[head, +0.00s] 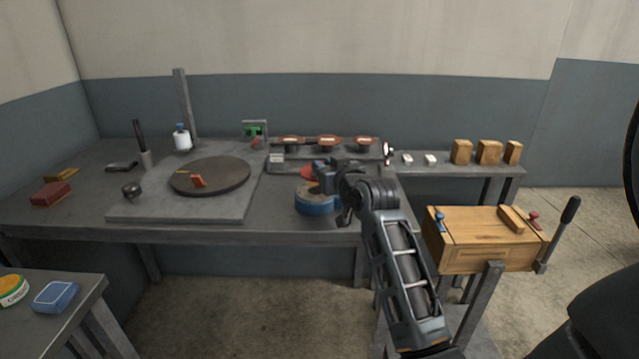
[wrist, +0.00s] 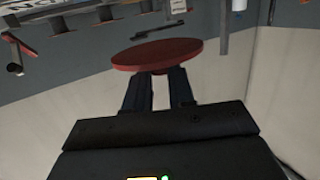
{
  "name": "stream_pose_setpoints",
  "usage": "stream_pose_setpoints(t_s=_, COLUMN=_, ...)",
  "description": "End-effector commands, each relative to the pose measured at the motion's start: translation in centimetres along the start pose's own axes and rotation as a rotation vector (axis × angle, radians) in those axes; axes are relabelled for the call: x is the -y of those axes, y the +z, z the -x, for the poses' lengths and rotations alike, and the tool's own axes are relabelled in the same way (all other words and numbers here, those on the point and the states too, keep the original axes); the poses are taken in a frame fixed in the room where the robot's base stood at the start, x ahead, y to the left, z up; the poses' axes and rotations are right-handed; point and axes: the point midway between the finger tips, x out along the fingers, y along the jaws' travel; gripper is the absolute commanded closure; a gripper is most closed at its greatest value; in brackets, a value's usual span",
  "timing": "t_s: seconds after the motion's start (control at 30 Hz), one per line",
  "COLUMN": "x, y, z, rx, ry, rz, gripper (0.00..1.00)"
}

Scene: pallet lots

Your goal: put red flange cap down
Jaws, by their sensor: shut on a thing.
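The red flange cap (wrist: 157,54) is a flat red disc with a short stem, seen at the tips of my gripper's fingers (wrist: 160,80) in the wrist view. My gripper is shut on the stem. In the head view my gripper (head: 322,173) is over the workbench, and only a red edge of the cap (head: 307,172) shows beside it. The cap appears held up in the air; its height above the bench is hard to tell.
Behind is a grey rack (head: 275,167) with several brown discs. To the left is a dark turntable (head: 230,176) on a grey plate. A wooden box (head: 478,240) stands at right.

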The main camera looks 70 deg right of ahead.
Motion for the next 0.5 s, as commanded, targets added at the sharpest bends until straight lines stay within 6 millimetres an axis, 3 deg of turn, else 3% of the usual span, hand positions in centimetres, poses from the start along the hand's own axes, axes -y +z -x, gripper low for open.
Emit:
stream_pose_setpoints(t_s=0.2, x=0.9, y=0.9, z=-1.2, rx=0.0, ry=0.0, rz=0.001, gripper=1.0)
stream_pose_setpoints(t_s=0.5, x=0.9, y=4.5, z=-1.7, rx=0.001, ry=0.001, rz=-0.001, gripper=1.0)
